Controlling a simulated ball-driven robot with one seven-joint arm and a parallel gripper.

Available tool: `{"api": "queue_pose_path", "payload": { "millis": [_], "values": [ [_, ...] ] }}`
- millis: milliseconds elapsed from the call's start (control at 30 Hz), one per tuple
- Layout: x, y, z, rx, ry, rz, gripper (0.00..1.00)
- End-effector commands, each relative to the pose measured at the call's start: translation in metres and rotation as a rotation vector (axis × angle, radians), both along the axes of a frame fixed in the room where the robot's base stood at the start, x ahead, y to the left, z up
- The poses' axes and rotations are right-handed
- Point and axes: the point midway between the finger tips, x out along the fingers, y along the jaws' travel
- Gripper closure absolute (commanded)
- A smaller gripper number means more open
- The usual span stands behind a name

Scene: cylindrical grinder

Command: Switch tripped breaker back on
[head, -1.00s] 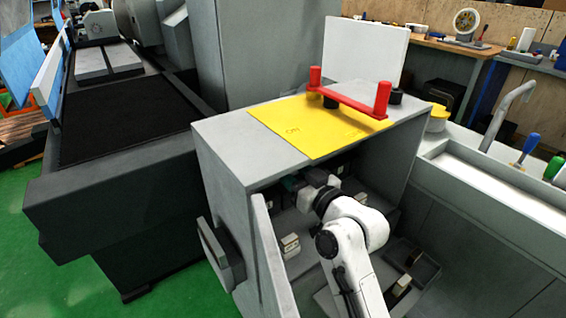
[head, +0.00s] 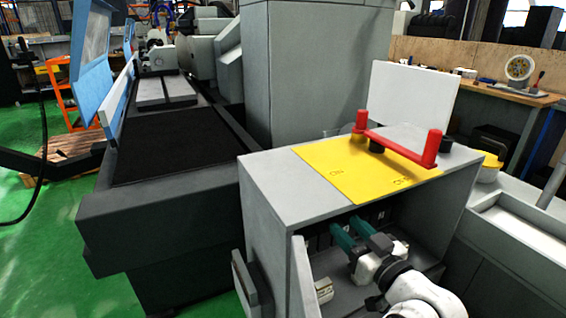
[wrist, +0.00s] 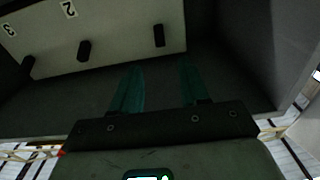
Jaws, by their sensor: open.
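The grey cabinet (head: 268,192) stands open at the front, with dark breakers (head: 381,216) on its inner back wall. In the wrist view a pale panel (wrist: 110,38) carries three dark breaker levers, a left one (wrist: 28,66), a middle one (wrist: 84,50) and a right one (wrist: 158,36). Upside-down labels 3 and 2 show beside the left and middle levers. I cannot tell which lever is tripped. My gripper (head: 347,223) is inside the cabinet opening. Its teal fingers are apart and empty in the wrist view (wrist: 160,72), short of the panel.
The cabinet's open door (head: 304,275) stands at the left of the opening. A red handle (head: 398,146) sits on a yellow plate (head: 345,170) on top of the cabinet. A small pale block (head: 323,291) is inside, low at left. The grinder bed (head: 165,215) stands left.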

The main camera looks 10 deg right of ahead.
Motion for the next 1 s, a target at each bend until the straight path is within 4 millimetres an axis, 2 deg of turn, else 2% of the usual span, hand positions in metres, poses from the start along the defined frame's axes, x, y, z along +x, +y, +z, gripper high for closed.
{"api": "queue_pose_path", "payload": {
  "millis": [67, 133, 233, 367, 400, 467, 500, 600, 733, 800, 867, 1000],
  "values": [
    [-0.007, 0.002, -0.008, -0.007, 0.048, 0.005, 0.55],
    [-0.021, 0.004, -0.027, -0.022, 0.143, 0.012, 0.55],
    [-0.058, 0.006, -0.068, -0.052, 0.36, 0.018, 0.55],
    [-0.13, -0.001, -0.121, -0.094, 0.689, -0.006, 0.55],
    [-0.154, -0.005, -0.134, -0.105, 0.788, -0.021, 0.55],
    [-0.192, -0.013, -0.149, -0.121, 0.93, -0.051, 0.55],
    [-0.218, -0.018, -0.157, -0.131, 1.02, -0.073, 0.55],
    [-0.275, -0.029, -0.167, -0.154, 1.215, -0.131, 0.55],
    [-0.33, -0.042, -0.17, -0.175, 1.391, -0.2, 0.55],
    [-0.348, -0.046, -0.17, -0.182, 1.448, -0.225, 0.55],
    [-0.357, -0.048, -0.169, -0.186, 1.477, -0.24, 0.55],
    [-0.363, -0.05, -0.17, -0.188, 1.5, -0.25, 0.55]
  ]
}}
